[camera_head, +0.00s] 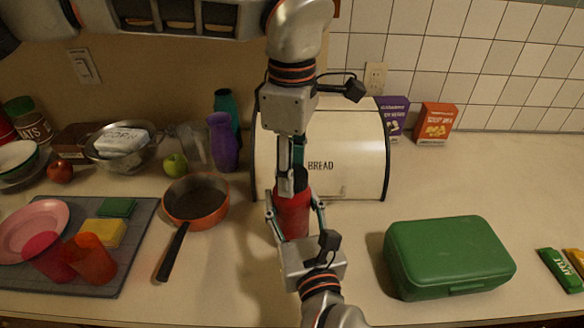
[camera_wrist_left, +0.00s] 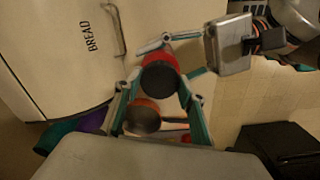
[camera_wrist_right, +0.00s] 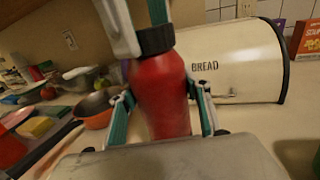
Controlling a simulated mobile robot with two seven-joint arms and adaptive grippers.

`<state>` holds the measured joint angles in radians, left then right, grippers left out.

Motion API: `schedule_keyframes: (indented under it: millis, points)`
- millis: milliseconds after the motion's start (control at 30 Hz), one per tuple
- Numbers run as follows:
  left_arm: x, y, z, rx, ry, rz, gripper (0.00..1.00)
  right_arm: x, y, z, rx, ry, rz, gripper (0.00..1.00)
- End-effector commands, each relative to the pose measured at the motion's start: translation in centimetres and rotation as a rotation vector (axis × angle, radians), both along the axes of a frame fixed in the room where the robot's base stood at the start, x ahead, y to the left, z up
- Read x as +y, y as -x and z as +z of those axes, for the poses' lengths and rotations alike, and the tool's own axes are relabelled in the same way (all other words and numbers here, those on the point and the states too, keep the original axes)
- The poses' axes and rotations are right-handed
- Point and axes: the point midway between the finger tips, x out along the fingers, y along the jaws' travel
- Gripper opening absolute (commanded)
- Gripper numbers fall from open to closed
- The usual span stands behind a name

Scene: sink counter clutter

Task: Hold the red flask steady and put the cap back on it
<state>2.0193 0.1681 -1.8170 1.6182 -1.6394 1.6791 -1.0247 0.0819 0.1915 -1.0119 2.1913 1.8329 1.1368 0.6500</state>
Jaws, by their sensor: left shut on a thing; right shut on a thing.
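The red flask (camera_head: 292,214) stands upright on the counter in front of the bread box. My right gripper (camera_head: 294,205) comes from the near side and is shut around its body; the right wrist view shows a finger on each side of the flask (camera_wrist_right: 162,98). The black cap (camera_wrist_right: 154,40) is at the top of the flask, upright and seemingly touching it; whether it is seated cannot be told. My left gripper (camera_head: 291,188) points down from above, shut on the cap. In the left wrist view the cap (camera_wrist_left: 160,79) lies between its fingertips, hiding the flask's mouth.
The cream bread box (camera_head: 350,150) stands close behind the flask. An orange pan (camera_head: 197,201) is to the left, a green lunch box (camera_head: 450,255) to the right. A grey mat (camera_head: 135,245) with a plate and cups lies far left. The counter between flask and lunch box is clear.

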Motion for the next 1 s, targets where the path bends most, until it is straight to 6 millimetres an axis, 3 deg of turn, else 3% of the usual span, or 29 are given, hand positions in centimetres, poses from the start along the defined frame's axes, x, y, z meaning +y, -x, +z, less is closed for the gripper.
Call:
schedule_keyframes:
  millis: [267, 433, 467, 500, 533, 867, 1000]
  points:
    - [0.0, 0.1, 0.0, 0.0, 0.0, -0.469, 0.14, 0.0, 0.0, 0.0, 0.0, 0.0, 0.0, 0.0]
    - [0.0, 0.1, -0.1, 0.001, 0.0, -0.492, 0.14, 0.0, 0.0, 0.0, 0.0, 0.0, 0.0, 0.0]
    - [0.0, 0.1, -0.1, 0.001, 0.0, -0.492, 0.45, 0.0, 0.0, 0.0, 0.0, 0.0, 0.0, 0.0]
    - [0.0, 0.1, -0.1, 0.001, 0.0, -0.491, 0.55, 0.0, 0.0, 0.0, 0.0, 0.0, 0.0, 0.0]
    - [0.0, 0.1, -0.1, 0.001, 0.0, -0.491, 0.59, 0.0, 0.0, 0.0, 0.0, 0.0, 0.0, 0.0]
    - [0.0, 0.0, 0.0, 0.0, 0.0, -0.488, 0.59, 0.0, 0.0, 0.0, 0.0, -0.001, 0.0, 0.0]
    - [0.0, 0.0, 1.0, -0.001, 0.0, -0.486, 0.59, 0.0, 0.0, 0.0, 0.0, -0.001, 0.0, 0.0]
